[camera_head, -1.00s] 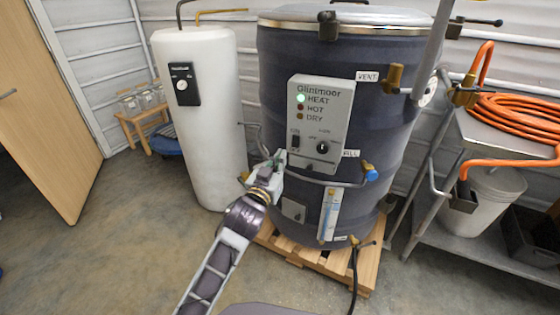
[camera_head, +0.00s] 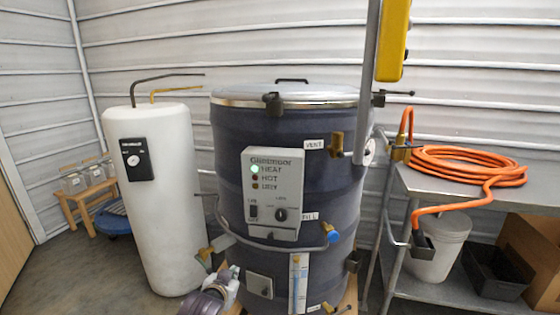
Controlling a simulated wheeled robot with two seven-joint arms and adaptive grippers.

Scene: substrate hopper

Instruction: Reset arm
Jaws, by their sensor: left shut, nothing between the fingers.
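My left gripper (camera_head: 231,274) is low in the head view, in front of the lower left of a dark drum-shaped hopper (camera_head: 228,143). It is shut and seems to hold nothing. Only the end of its arm shows above the bottom edge. The hopper has a grey control panel (camera_head: 273,222) with a green light lit beside HEAT; the HOT and DRY lights look dark. My gripper is below and left of this panel. Whether it touches the hopper, I cannot tell. My right gripper is out of view.
A white cylindrical tank (camera_head: 155,220) stands to the left. A curved pipe and a blue-handled valve (camera_head: 333,237) stick out from the hopper's front. A metal shelf (camera_head: 440,188) with an orange hose (camera_head: 470,160) stands to the right. A yellow box (camera_head: 393,40) hangs above.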

